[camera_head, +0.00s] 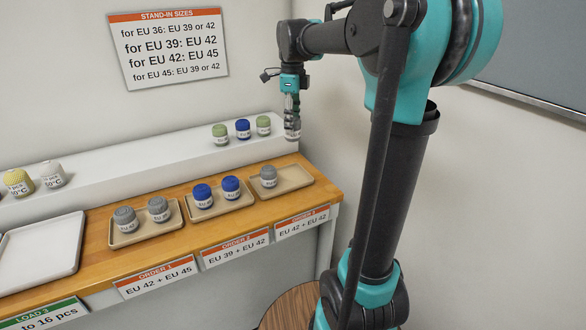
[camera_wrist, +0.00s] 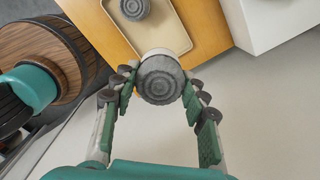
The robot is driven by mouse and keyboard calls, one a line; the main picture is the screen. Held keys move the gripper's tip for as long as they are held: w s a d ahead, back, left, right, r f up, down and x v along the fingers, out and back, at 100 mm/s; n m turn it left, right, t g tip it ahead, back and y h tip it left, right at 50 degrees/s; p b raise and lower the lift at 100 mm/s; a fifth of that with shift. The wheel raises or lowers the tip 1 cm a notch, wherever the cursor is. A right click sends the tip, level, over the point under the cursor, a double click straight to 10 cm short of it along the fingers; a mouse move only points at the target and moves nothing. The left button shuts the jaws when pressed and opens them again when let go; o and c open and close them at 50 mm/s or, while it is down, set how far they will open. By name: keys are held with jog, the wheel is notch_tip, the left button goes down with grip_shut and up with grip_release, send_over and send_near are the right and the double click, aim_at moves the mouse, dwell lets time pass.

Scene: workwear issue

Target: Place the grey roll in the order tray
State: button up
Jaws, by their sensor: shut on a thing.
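My gripper (camera_head: 291,108) is shut on a grey roll (camera_head: 293,133), held in the air at the right end of the white shelf. In the wrist view the held roll (camera_wrist: 162,80) sits between the two green-padded fingers. The rightmost order tray (camera_head: 298,183) is tan and holds one grey roll (camera_head: 268,177) in its left part; its right part is bare. This tray also shows in the wrist view (camera_wrist: 180,28), beyond the held roll. Its label (camera_head: 301,223) reads EU 42 + EU 42.
The middle tray (camera_head: 235,204) holds two blue rolls; the left tan tray (camera_head: 130,238) holds two grey rolls. A white tray (camera_head: 42,254) is at far left. Green and blue rolls stand on the white shelf (camera_head: 180,150). A size sign (camera_head: 169,47) hangs on the wall.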

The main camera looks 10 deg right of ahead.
notch_tip(320, 180, down, 15)
jog(key=shift+r, duration=0.1)
dwell(0.3)
jog(key=o, duration=1.1)
jog(key=shift+o, duration=0.2)
notch_tip(320, 180, up, 12)
